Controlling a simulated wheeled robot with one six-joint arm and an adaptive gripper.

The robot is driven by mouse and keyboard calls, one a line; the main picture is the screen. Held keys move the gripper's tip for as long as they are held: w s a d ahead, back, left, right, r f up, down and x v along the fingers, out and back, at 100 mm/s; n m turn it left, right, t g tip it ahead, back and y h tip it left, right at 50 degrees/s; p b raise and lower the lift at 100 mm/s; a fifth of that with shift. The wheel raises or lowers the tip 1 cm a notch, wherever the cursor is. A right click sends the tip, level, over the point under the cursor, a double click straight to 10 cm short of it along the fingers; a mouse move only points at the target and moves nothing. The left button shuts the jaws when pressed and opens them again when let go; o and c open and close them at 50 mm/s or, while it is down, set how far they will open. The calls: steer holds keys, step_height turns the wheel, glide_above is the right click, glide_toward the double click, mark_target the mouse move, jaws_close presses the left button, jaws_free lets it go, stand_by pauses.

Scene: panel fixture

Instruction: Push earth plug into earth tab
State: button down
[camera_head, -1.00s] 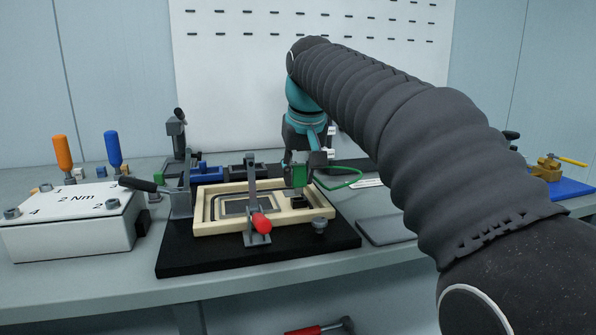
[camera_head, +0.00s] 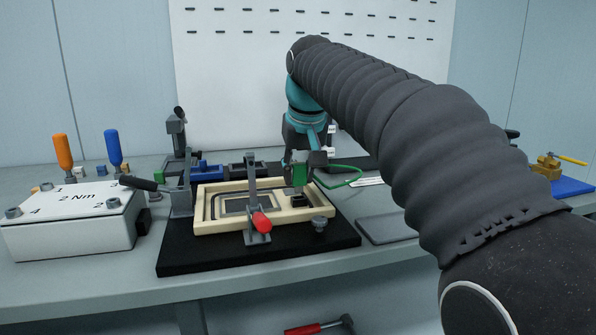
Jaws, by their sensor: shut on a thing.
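The panel frame (camera_head: 208,225), cream-coloured, lies flat on a black base plate (camera_head: 195,258). My gripper (camera_head: 300,178) is above the frame's right part, pointing down, and is shut on a green plug (camera_head: 299,176). A green wire (camera_head: 345,182) loops out to the right from beside the plug. The plug's lower end is close above a small dark block (camera_head: 298,201) inside the frame. I cannot tell if they touch. The earth tab cannot be made out; it may be hidden by the plug and gripper.
A toggle clamp with a red handle (camera_head: 261,221) stands at the frame's front, left of my gripper. Another clamp with a black handle (camera_head: 139,183) is at the left. A white box (camera_head: 70,225) stands at far left. A grey tray (camera_head: 385,229) lies at right.

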steer(key=shift+f+b, duration=0.95)
steer(key=shift+f, duration=0.45)
steer(key=c, duration=0.8)
jaws_free()
steer(key=v, duration=1.1)
steer(key=s+d+f+m, duration=0.1)
steer(key=s+d+f, duration=0.3)
steer(key=s+d, duration=0.2)
steer(key=s+d+f, duration=0.3)
steer(key=s+f, duration=0.3)
steer(key=f, duration=0.2)
steer(key=s+d+f+m+t+p, duration=0.1)
steer(key=s+d+f, duration=0.2)
steer(key=s+f, duration=0.3)
steer(key=s+d+f+m+h, duration=0.1)
steer(key=s+d+f, duration=0.2)
steer(key=s+f, duration=0.3)
step_height(320, 180, down, 5)
steer(key=shift+s+d+f+p, duration=0.1)
steer(key=shift+d+f+p, duration=0.05)
steer(key=shift+p, duration=0.2)
